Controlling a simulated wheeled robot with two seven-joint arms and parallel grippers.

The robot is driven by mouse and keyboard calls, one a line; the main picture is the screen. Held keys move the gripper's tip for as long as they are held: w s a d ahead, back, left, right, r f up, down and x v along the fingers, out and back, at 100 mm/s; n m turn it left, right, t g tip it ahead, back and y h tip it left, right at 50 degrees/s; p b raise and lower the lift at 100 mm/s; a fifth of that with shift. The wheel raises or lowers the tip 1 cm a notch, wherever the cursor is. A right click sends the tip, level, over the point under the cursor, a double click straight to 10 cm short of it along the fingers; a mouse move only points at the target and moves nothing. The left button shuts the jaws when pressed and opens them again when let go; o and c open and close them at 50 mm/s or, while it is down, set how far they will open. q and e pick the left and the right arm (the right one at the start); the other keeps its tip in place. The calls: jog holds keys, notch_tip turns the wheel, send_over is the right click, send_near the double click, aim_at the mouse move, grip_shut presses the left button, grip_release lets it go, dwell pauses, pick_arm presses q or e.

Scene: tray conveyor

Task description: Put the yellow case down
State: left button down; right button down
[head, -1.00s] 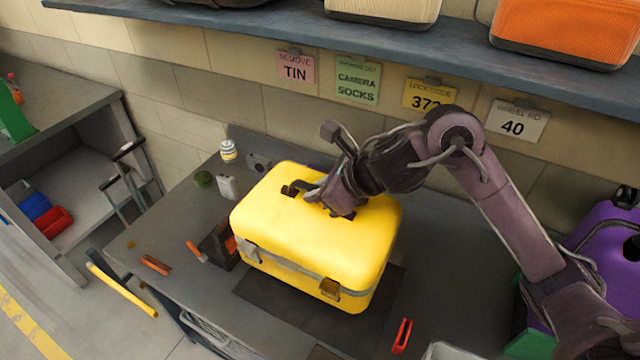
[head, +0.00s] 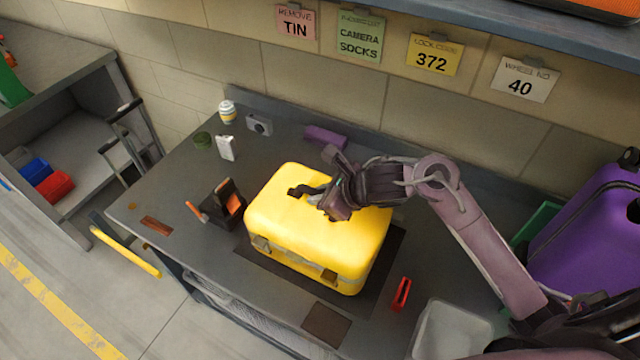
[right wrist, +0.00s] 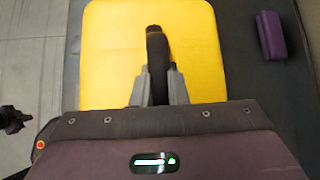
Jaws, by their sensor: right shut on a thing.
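The yellow case (head: 320,226) is over the dark mat (head: 268,268) on the grey workbench, its latched side facing the front. I cannot tell for sure whether its base touches the mat. My right gripper (head: 328,196) is above the case, shut on its dark top handle. In the right wrist view the two fingers (right wrist: 158,90) close on either side of the handle (right wrist: 157,50), with the yellow lid (right wrist: 195,40) below. My left gripper is not in view.
A dark holder (head: 222,204) with orange items stands left of the case. A red tool (head: 401,294) and a pale tray (head: 450,332) lie to the right. A purple block (head: 325,137), a camera (head: 259,125) and a jar (head: 227,112) stand behind. A purple suitcase (head: 590,225) is far right.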

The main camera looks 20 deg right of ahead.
jog(key=shift+w, duration=0.1)
jog(key=c, duration=1.7)
grip_release()
jog(key=shift+f, duration=0.15)
jog(key=shift+o, duration=1.3)
